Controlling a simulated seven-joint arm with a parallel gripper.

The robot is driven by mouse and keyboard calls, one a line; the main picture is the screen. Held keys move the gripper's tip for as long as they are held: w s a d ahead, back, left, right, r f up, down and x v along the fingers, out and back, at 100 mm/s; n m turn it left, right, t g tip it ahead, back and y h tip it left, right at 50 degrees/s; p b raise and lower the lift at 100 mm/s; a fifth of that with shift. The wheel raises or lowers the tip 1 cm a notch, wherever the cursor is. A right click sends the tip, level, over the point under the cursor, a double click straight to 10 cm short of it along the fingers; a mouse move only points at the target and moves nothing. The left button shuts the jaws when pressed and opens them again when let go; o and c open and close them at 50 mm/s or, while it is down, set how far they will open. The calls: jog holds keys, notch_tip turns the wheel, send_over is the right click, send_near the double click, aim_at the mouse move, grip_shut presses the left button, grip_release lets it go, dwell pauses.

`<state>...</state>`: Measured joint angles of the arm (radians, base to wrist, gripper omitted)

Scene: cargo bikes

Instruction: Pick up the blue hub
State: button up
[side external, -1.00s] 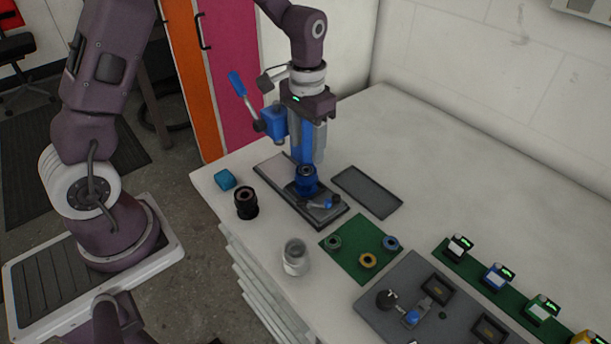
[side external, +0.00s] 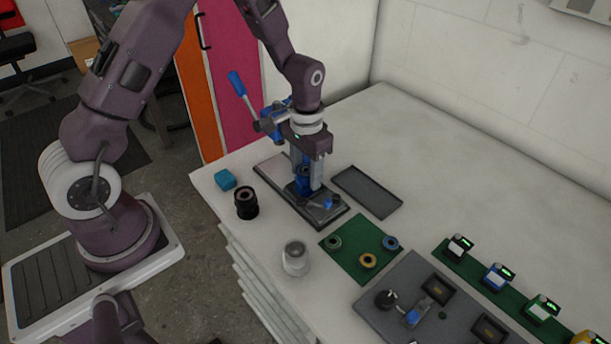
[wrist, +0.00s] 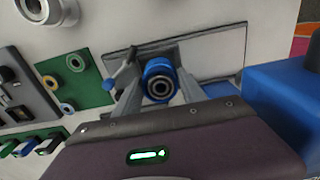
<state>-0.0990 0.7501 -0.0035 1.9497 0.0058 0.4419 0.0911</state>
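The blue hub (side external: 304,187) stands upright on the base plate of the blue press. In the wrist view the hub (wrist: 159,79) shows as a blue ring with a dark bore, seen from above. My gripper (side external: 306,180) points down over the press, in front of its column. My gripper (wrist: 157,88) has one finger on each side of the hub, which shows between them. The fingers look open. Whether either one touches the hub is not clear. In the side view the fingers partly hide the hub.
The press lever (side external: 238,84) rises at the left. A black hub (side external: 246,203) and a silver hub (side external: 295,259) stand in front of the press. An empty grey tray (side external: 367,192) lies right of it. A green mat (side external: 349,261) holds rings. The back right tabletop is clear.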

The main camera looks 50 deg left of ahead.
jog(key=shift+c, duration=1.3)
jog(key=shift+r, duration=3.55)
